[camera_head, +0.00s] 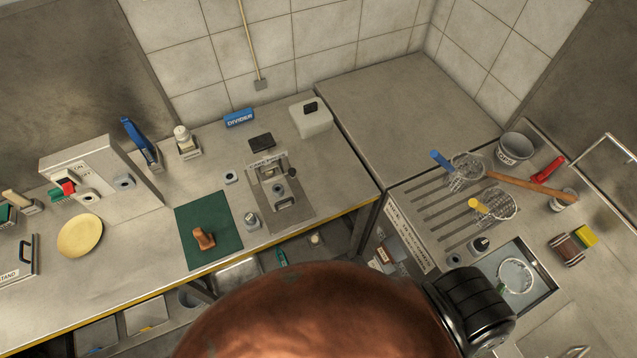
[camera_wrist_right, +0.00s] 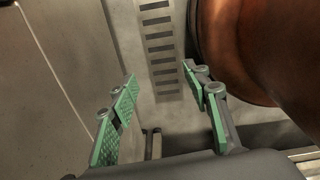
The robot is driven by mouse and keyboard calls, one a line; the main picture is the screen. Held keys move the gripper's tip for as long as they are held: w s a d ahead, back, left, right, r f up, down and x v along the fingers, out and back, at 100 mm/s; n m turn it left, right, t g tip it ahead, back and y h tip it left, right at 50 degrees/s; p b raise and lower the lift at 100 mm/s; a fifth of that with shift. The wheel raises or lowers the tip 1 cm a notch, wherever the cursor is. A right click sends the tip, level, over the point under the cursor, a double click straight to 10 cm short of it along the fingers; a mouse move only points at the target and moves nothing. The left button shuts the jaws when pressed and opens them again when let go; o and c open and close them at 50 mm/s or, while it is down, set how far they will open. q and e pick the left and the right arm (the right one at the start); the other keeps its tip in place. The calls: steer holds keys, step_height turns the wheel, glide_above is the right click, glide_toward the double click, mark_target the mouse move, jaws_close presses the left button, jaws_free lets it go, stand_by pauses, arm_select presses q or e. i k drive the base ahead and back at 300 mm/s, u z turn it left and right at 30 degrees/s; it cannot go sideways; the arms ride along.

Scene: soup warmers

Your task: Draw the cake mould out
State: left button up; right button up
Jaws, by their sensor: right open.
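A metal fixture (camera_head: 280,187) with a small label that seems to begin with CAKE stands on the left counter near its front edge. It has openings and a dark knob. I cannot tell for certain which part is the cake mould. My right gripper (camera_wrist_right: 160,80) shows in the right wrist view, with its green-padded fingers apart and nothing between them. Beyond the fingers are a slotted grey strip (camera_wrist_right: 160,50) and plain grey surfaces. The fixture is not recognisable in that view. My left gripper is not in view.
A green mat (camera_head: 225,225) with a brown handled piece (camera_head: 203,238) lies left of the fixture. A blue DIVIDER block (camera_head: 239,118) and a white container (camera_head: 312,119) stand behind. A large copper-coloured rounded form hides the lower middle. The back-right worktop (camera_head: 400,105) is clear.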

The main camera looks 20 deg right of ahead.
mark_target(277, 190)
steer(key=z, duration=1.45)
steer(key=k, duration=1.25)
steer(key=u, duration=1.35)
steer(key=i, duration=1)
